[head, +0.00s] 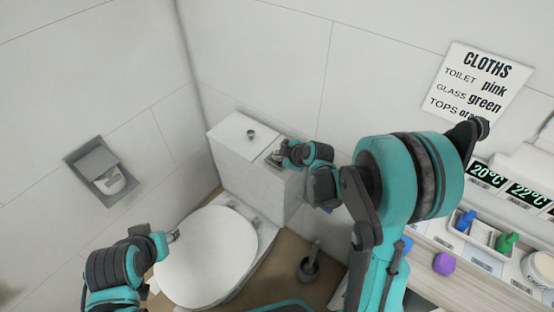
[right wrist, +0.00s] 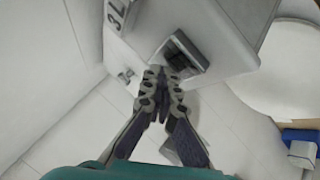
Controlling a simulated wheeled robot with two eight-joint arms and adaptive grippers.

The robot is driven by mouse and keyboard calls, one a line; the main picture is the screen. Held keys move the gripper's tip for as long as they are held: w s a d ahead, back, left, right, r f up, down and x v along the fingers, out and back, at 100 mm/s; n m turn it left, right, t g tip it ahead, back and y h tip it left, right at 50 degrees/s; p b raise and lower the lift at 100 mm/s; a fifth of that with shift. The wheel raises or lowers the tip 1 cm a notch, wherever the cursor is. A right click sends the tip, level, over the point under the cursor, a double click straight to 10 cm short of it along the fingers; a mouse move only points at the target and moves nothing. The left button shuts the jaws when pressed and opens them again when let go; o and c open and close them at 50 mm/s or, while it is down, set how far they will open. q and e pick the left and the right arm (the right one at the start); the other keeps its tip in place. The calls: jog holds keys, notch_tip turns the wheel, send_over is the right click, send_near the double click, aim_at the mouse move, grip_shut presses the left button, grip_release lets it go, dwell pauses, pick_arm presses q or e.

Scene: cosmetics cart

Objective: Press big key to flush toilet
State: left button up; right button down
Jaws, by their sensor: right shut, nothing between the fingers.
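The white toilet (head: 208,255) stands in the corner with its lid down. Its cistern (head: 235,150) is behind the bowl, with a small round metal knob (head: 251,134) on top. In the right wrist view a dark key in a grey square frame (right wrist: 185,52) is set in the cistern. My right gripper (head: 275,158) is shut and empty over the cistern's right side. In the right wrist view its fingertips (right wrist: 161,72) are right beside the key frame; I cannot tell whether they touch it. My left gripper (head: 174,236) is beside the toilet lid; its jaws are too small to read.
A paper holder (head: 101,171) is on the left wall. A brush in a dark holder (head: 309,268) stands on the floor right of the toilet. A counter with bottles (head: 507,242) and a purple item (head: 444,263) lies at the right. A mark reading "3L" (right wrist: 118,12) shows near the key.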

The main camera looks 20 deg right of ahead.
jog(key=shift+f+b, duration=0.45)
jog(key=shift+f, duration=0.15)
dwell(0.3)
jog(key=shift+r, duration=0.15)
jog(key=shift+r+p, duration=1.05)
jog(key=shift+r, duration=0.2)
notch_tip(320, 180, up, 5)
jog(key=p, duration=0.4)
dwell(0.6)
